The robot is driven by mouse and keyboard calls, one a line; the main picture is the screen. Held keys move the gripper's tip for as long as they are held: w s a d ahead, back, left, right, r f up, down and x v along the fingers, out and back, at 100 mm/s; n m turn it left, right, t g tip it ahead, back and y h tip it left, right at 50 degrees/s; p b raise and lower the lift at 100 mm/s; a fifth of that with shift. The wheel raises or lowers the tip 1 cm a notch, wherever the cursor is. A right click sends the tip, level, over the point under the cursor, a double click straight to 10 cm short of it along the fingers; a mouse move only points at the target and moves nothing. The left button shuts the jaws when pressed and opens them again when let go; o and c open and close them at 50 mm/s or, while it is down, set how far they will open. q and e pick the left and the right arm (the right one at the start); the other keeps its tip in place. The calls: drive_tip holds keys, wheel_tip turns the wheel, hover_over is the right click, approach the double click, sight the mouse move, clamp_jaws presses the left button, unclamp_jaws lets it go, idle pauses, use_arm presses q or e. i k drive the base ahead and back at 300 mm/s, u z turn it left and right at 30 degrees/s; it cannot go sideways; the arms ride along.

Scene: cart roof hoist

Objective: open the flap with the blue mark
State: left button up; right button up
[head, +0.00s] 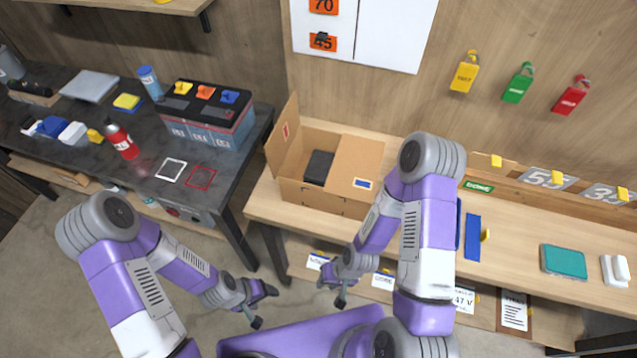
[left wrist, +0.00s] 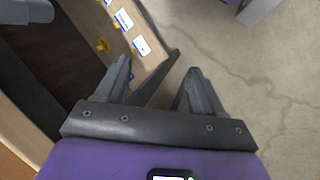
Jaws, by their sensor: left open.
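A brown cardboard box (head: 322,198) stands on the wooden bench. Its left flap (head: 284,139), with a red mark, stands up and open. Its right flap (head: 356,163), with a blue mark (head: 362,184), lies flat over the right part of the box. A dark block (head: 319,166) shows inside through the uncovered left part. My left gripper (head: 263,307) is open and empty, low in front of the bench and apart from the box; it also shows in the left wrist view (left wrist: 158,72). My right gripper (head: 332,291) looks open and empty, below the box in front of the bench.
A dark table (head: 88,130) at left holds a battery (head: 205,117), a red bottle (head: 121,140) and small items. The wooden bench (head: 520,245) carries a teal pad (head: 563,262) at right. Padlocks (head: 517,85) hang on the wall. My right forearm crosses in front of the bench beside the box.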

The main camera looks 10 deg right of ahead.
sight(353, 174)
drive_tip(key=z, duration=1.45)
drive_tip(key=k, duration=0.85)
drive_tip(key=u, duration=1.45)
